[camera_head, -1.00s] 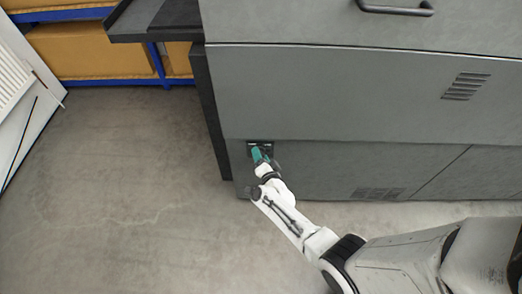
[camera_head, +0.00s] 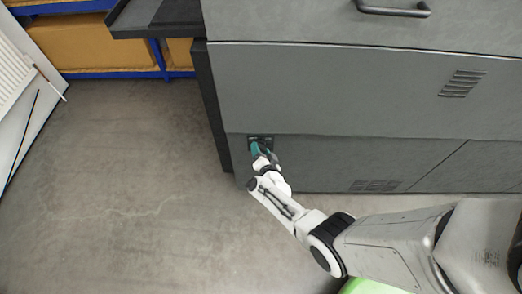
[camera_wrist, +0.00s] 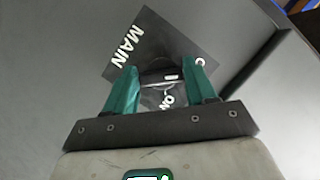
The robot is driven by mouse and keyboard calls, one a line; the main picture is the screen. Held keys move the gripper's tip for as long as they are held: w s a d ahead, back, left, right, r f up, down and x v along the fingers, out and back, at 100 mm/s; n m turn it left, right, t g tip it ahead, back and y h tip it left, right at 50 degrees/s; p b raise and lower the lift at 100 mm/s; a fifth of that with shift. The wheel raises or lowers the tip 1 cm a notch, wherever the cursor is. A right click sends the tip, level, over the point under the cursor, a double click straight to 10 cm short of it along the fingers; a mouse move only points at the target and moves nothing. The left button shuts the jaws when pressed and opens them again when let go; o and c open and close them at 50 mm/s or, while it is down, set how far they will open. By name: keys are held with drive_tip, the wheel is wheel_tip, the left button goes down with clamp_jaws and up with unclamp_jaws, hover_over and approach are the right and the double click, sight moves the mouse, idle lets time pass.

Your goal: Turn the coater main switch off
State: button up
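The main switch shows in the wrist view as a dark round knob (camera_wrist: 160,74) on a dark label plate (camera_wrist: 150,38) marked "MAIN", with "I" and "ON" readable and another word mostly cut off. My gripper (camera_wrist: 160,82) has its two teal fingers apart, one on each side of the knob; whether they touch it I cannot tell. In the head view the plate (camera_head: 266,139) sits low on the grey coater (camera_head: 330,95), near its left edge. My gripper (camera_head: 256,150) is right at the plate and hides most of the knob.
A dark shelf (camera_head: 155,17) juts from the coater's upper left. Blue racking with orange-brown boxes (camera_head: 90,45) stands at the back left. A white panel (camera_head: 25,85) leans at the far left. The concrete floor (camera_head: 120,180) left of the coater is clear.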

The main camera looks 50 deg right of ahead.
drive_tip(key=o, duration=0.3)
drive_tip(key=shift+o, duration=0.2)
drive_tip(key=p+v, duration=0.6)
drive_tip(key=v, duration=0.4)
drive_tip(key=shift+s+a, duration=0.25)
drive_tip(key=shift+s, duration=0.05)
drive_tip(key=shift+r, duration=0.1)
